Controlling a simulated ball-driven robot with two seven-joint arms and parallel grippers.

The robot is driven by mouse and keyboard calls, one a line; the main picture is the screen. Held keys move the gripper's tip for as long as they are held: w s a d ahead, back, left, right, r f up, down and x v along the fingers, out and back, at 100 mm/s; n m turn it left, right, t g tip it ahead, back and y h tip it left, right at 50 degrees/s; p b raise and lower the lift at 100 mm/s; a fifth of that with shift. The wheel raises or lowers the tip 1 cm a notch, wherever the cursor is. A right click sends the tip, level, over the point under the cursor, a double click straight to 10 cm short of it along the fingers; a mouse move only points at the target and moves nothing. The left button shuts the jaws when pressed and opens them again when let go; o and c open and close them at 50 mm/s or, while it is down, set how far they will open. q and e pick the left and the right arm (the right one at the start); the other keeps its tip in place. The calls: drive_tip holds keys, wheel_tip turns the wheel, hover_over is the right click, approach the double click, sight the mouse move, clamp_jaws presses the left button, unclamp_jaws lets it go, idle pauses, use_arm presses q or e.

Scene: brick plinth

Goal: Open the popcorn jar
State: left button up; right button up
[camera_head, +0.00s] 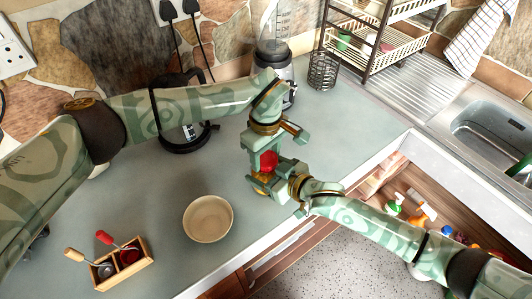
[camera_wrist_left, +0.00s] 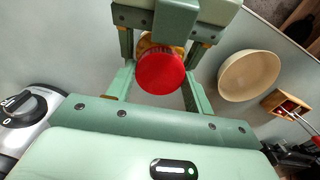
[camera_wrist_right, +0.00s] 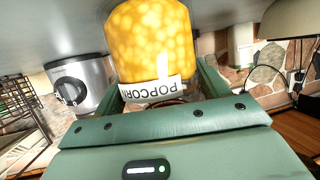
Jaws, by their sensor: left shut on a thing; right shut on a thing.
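The popcorn jar (camera_wrist_right: 150,40) is clear, full of yellow kernels, with a white POPCORN label (camera_wrist_right: 155,90). In the head view its amber body (camera_head: 261,183) is mostly hidden by my grippers, above the counter's front part. My right gripper (camera_head: 280,188) is shut on the jar body. The red lid (camera_head: 268,160) is at the jar's upper end; it also shows in the left wrist view (camera_wrist_left: 160,74). My left gripper (camera_head: 264,152) is shut on the red lid from above. I cannot tell whether lid and jar are apart.
A cream bowl (camera_head: 208,219) and a wooden utensil caddy (camera_head: 125,268) stand front left. A black appliance (camera_head: 184,132), a blender (camera_head: 272,52) and a wire basket (camera_head: 323,72) stand behind. The sink (camera_head: 492,122) is right. Bottles (camera_head: 425,213) sit in the open space below the counter.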

use_arm(q)
drive_tip(key=n, duration=1.1)
drive_tip(key=shift+n, duration=0.4)
drive_tip(key=o, duration=1.1)
drive_tip(key=shift+c, duration=0.2)
drive_tip(key=shift+r, duration=0.15)
